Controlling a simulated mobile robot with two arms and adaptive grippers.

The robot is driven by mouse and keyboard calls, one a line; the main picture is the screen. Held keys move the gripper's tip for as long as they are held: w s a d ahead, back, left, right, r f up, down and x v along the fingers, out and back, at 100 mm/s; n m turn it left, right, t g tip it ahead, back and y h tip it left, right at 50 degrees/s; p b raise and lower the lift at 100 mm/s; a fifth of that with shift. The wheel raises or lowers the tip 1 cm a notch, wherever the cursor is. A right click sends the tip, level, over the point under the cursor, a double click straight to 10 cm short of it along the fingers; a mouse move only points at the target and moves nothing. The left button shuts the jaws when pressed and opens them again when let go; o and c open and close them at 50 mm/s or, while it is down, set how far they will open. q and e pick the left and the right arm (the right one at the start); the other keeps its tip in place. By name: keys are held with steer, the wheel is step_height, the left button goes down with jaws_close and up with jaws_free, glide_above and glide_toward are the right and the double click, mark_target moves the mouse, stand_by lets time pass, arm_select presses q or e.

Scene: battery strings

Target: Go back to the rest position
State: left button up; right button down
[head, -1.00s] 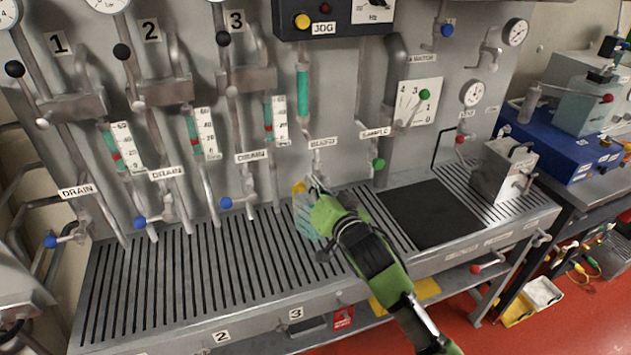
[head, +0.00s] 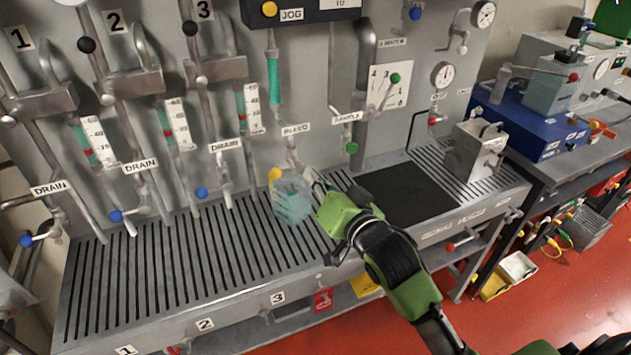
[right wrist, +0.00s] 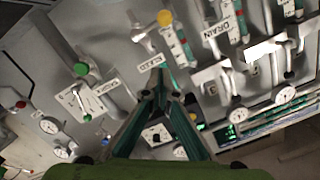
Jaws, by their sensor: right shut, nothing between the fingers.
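My right gripper (head: 318,186) is shut and empty, just right of a clear teal container (head: 291,203) on the slatted metal bench (head: 190,262). Whether its fingertips touch the container cannot be told. The container stands below the BLEED outlet, near a yellow knob (head: 275,174). In the right wrist view the closed fingers (right wrist: 158,78) come together with nothing between them, in front of the panel with its BLEED label. My left gripper is not in view.
The panel (head: 330,80) behind carries pipes, gauges, levers and blue drain knobs. A black mat (head: 405,193) and a metal box (head: 475,150) are on the bench's right side. A blue unit (head: 530,122) stands on the side table. Red floor (head: 470,320) is open in front.

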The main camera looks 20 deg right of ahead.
steer(key=s+f+n+g+h, duration=0.1)
steer(key=s+f+n+g, duration=0.35)
steer(key=s+f, duration=0.95)
steer(key=s+f+n+g, duration=0.1)
steer(key=s+f+g, duration=0.4)
steer(key=s, duration=0.4)
steer(key=s+f+n+g, duration=0.2)
steer(key=s+f+g, duration=0.2)
steer(key=s+f, duration=0.4)
step_height(320, 180, down, 26)
steer(key=s+g, duration=0.1)
steer(key=s, duration=0.1)
steer(key=s+d+f+g+b, duration=0.1)
steer(key=s+d+f, duration=0.1)
steer(key=s+f, duration=1.4)
steer(key=shift+s+d+f+h+b, duration=0.35)
steer(key=shift+s+f+h, duration=0.05)
steer(key=shift+s, duration=0.05)
